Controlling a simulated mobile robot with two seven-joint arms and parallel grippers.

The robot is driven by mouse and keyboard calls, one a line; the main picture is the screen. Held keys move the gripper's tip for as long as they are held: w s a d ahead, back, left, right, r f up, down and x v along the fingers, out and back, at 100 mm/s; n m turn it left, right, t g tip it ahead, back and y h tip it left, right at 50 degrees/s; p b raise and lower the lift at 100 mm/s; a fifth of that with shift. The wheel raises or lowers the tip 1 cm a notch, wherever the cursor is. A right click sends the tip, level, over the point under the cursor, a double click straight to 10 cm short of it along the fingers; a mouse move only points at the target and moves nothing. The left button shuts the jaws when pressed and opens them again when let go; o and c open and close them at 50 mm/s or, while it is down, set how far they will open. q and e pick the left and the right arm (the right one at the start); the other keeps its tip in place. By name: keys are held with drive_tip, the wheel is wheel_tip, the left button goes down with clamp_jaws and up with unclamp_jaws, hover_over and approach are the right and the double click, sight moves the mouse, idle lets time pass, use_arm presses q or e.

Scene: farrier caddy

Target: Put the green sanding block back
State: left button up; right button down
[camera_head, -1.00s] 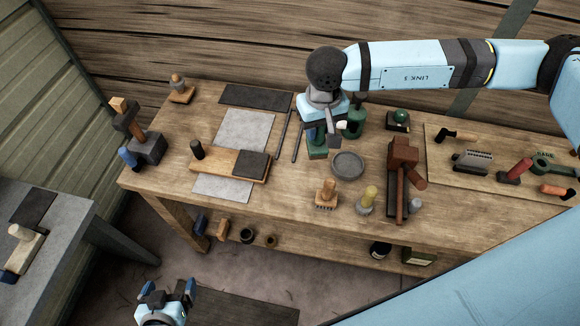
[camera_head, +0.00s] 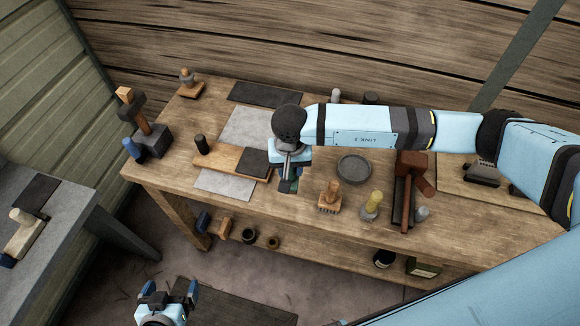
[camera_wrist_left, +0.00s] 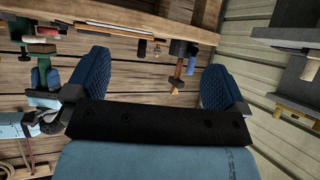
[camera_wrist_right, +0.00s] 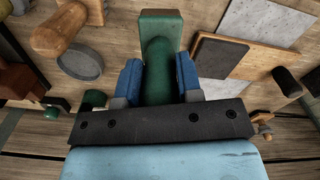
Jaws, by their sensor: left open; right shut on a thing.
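The green sanding block (camera_wrist_right: 160,30) is a flat green piece with a rounded green handle. My right gripper (camera_wrist_right: 159,80) is shut on the handle, one blue finger on each side. In the head view my right gripper (camera_head: 288,172) is over the table just right of the dark pad; only a bit of the green block (camera_head: 289,186) shows below it. I cannot tell whether the block touches the table. My left gripper (camera_head: 168,292) is open and empty, low in front of the table; its spread fingers (camera_wrist_left: 155,82) show in the left wrist view.
A wooden board (camera_head: 215,159) with a dark pad (camera_head: 254,163) lies left of the right gripper, over grey sheets (camera_head: 248,125). A round grey dish (camera_head: 354,169), a wooden brush (camera_head: 330,198) and a hammer (camera_head: 408,190) stand to the right. My right arm hides the table's back right.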

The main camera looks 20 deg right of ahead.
drive_tip(key=shift+f+b, duration=0.3)
drive_tip(key=shift+b, duration=0.05)
wheel_tip(320, 180, down, 5)
drive_tip(key=b, duration=0.5)
drive_tip(key=shift+f, duration=0.1)
drive_tip(key=shift+f+b, duration=0.15)
drive_tip(key=shift+b, duration=0.3)
drive_tip(key=shift+f+b, duration=0.55)
drive_tip(key=c, duration=0.7)
unclamp_jaws()
drive_tip(key=shift+r, duration=0.1)
